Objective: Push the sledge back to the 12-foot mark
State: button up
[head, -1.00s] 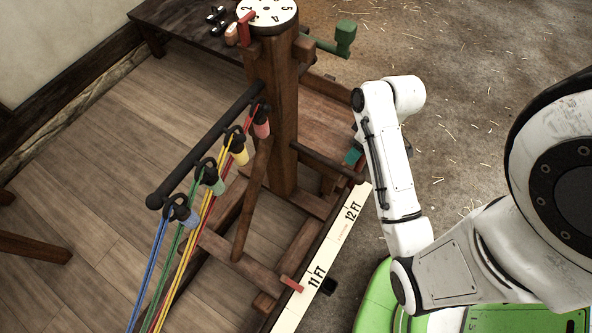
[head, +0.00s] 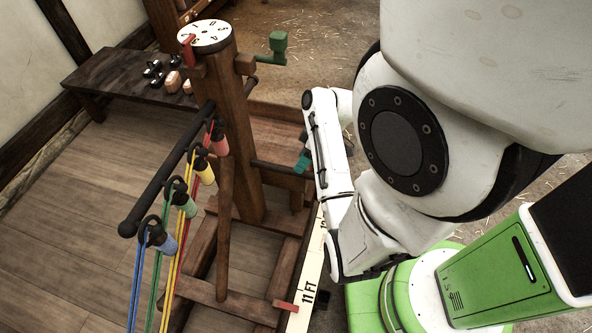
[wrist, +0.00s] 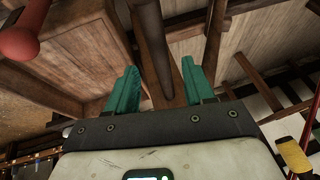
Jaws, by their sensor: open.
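The sledge (head: 238,130) is a dark wooden frame with an upright post, standing on the plank floor in the head view. A dark push bar (head: 277,167) sticks out from its right side. A red pointer (head: 285,305) low on the frame lies beside the 11 FT label on the white scale strip (head: 300,318). My arm covers most of the strip around the 12 FT label. My gripper (head: 303,161) is at the bar's outer end. In the wrist view its teal fingers (wrist: 160,90) are apart, with a dark bar (wrist: 155,45) between them; contact cannot be told.
Blue, green, yellow and red strands (head: 160,275) run from hooks on a dark crossbar (head: 165,165). A dial (head: 205,36) and a green crank (head: 278,45) top the post. A low dark bench (head: 125,85) stands behind. Straw-strewn floor lies right of the sledge.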

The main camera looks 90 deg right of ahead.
jog(key=shift+x, duration=2.35)
grip_shut()
